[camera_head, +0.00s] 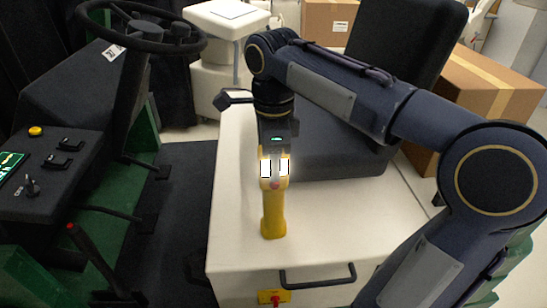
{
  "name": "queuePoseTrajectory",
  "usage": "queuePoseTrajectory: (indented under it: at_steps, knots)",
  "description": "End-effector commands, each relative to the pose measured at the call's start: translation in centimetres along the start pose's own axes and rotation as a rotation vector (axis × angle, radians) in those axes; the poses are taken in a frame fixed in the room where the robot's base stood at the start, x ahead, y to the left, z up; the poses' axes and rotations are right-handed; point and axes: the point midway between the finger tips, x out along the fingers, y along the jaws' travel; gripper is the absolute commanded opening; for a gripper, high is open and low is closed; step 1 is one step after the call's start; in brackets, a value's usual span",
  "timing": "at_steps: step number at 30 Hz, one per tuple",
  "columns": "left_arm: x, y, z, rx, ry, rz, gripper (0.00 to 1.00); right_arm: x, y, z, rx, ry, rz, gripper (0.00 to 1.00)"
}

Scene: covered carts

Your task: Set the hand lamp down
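The hand lamp (273,215) is yellow and stands upright over the white top of the seat box (320,220). My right gripper (274,168) points down from above with its two light-coloured fingertips on either side of the lamp's upper part, shut on it. The lamp's lower end appears at or just above the white surface; I cannot tell whether it touches. The lamp's top is partly hidden by the gripper. My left gripper is not in view.
A black seat (345,140) stands on the box behind the lamp. A steering wheel (140,28) and a control console (50,165) are at the left. Cardboard boxes (490,95) are at the back right. White surface is clear around the lamp's foot.

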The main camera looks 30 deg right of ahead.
Motion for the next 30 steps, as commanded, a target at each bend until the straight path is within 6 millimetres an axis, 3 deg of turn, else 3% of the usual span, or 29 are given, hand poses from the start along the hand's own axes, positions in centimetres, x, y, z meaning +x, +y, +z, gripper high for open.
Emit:
queuePoseTrajectory:
  at_steps: [1, 5, 16, 30]
  knots:
    - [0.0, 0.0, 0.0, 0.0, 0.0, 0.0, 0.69, 0.0, 0.0, 0.0, 0.0, 0.0, 0.0, 0.46]
    - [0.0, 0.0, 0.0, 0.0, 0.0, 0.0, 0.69, 0.0, 0.0, 0.0, 0.0, 0.0, 0.001, 0.62]
    - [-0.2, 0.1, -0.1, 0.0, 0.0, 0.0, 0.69, -0.7, 0.0, 0.0, -0.001, 0.0, 0.0, 0.62]
    - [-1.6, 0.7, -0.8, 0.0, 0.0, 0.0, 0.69, -10.0, 0.0, 0.1, -0.002, -0.002, -0.001, 0.62]
